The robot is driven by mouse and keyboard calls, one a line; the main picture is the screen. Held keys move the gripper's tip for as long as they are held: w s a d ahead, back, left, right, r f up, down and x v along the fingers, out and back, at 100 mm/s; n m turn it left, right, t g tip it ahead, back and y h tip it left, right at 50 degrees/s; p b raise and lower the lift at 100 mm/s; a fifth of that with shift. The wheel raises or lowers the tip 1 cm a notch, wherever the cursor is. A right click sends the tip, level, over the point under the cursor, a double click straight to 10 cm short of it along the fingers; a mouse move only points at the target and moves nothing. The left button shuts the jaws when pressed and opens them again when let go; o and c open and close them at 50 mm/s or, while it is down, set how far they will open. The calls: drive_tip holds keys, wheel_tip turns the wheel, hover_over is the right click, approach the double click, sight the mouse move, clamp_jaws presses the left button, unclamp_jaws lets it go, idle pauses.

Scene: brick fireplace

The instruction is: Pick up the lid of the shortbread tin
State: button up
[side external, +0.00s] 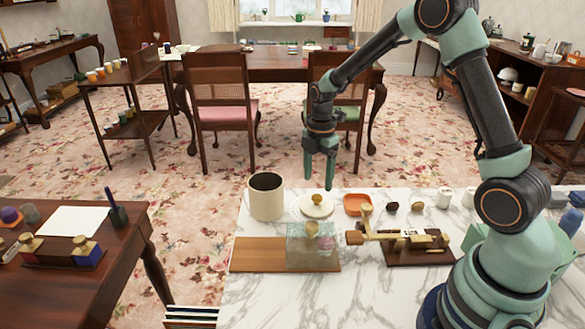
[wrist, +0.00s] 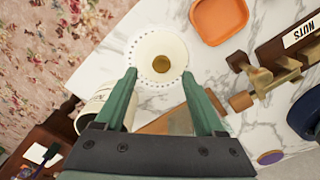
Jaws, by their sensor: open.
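A white round lid (side external: 316,206) with a brass knob lies flat on the marble top. In the wrist view the lid (wrist: 160,40) shows a dotted rim, with its knob between and just beyond my fingertips. A cream cylindrical tin (side external: 267,199), open at the top, stands just left of the lid; it shows partly in the wrist view (wrist: 97,104), behind my left finger. I cannot read its lettering. My gripper (side external: 320,183) points down above the lid, open and empty. In the wrist view my gripper (wrist: 159,76) has its fingers apart.
An orange dish (side external: 357,204) sits close right of the lid. A wooden board (side external: 257,254) with a clear block (side external: 303,258) lies in front. A brass device on a dark base (side external: 420,255) stands front right. Marble is bare at the front.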

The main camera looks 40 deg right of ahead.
sight(317, 196)
wheel_tip(317, 196, down, 5)
drive_tip(key=shift+s+a+f, duration=0.1)
drive_tip(key=shift+a, duration=0.05)
clamp_jaws()
